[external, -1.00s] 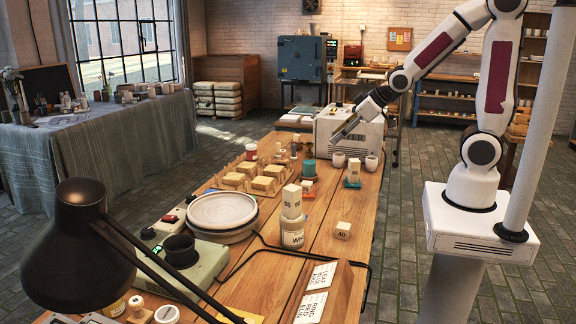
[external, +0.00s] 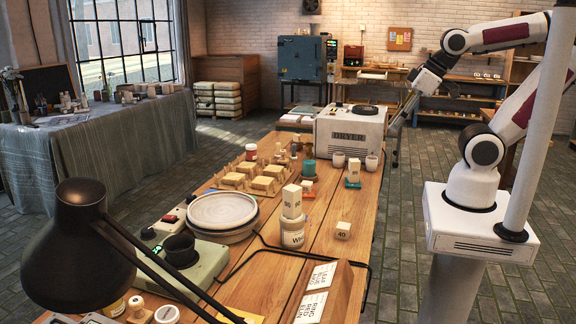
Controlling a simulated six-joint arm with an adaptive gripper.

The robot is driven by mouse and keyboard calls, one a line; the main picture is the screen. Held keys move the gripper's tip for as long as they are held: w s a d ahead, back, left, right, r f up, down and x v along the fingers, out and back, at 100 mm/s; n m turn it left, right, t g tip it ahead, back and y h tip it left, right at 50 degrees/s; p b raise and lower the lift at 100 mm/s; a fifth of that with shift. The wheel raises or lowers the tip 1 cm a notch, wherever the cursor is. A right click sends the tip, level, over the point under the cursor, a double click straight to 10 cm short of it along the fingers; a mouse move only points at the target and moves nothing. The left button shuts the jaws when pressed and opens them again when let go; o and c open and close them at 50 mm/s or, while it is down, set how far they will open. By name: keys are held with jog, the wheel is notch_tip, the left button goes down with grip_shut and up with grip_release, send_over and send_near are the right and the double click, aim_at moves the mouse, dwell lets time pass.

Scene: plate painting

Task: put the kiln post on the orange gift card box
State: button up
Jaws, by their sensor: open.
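Pale blocks that look like kiln posts stand on the table. One marked 80 (external: 291,200) stands upright on a white-labelled jar (external: 292,236). One marked 40 (external: 343,230) lies on the bare wood to its right. Another pale block (external: 354,168) stands on a small teal and orange item (external: 352,183). A small block (external: 307,186) sits by an orange-red flat item (external: 309,195); I cannot tell which orange item is the gift card box. My gripper (external: 394,130) is open, apparently empty, raised right of the dryer, apart from all the blocks.
The white dryer (external: 349,140) stands at the table's far end, with two white cups (external: 355,163) before it. A round banding wheel (external: 222,209), a wooden tray of blocks (external: 250,180) and a sign box (external: 325,292) take up the table. A black lamp (external: 80,245) stands in front.

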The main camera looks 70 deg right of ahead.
jog(key=shift+s+a+r, duration=0.1)
jog(key=shift+s+a, duration=0.1)
jog(key=shift+s, duration=0.45)
jog(key=shift+s+a+r, duration=0.1)
jog(key=shift+s+a, duration=0.05)
jog(key=shift+s, duration=0.45)
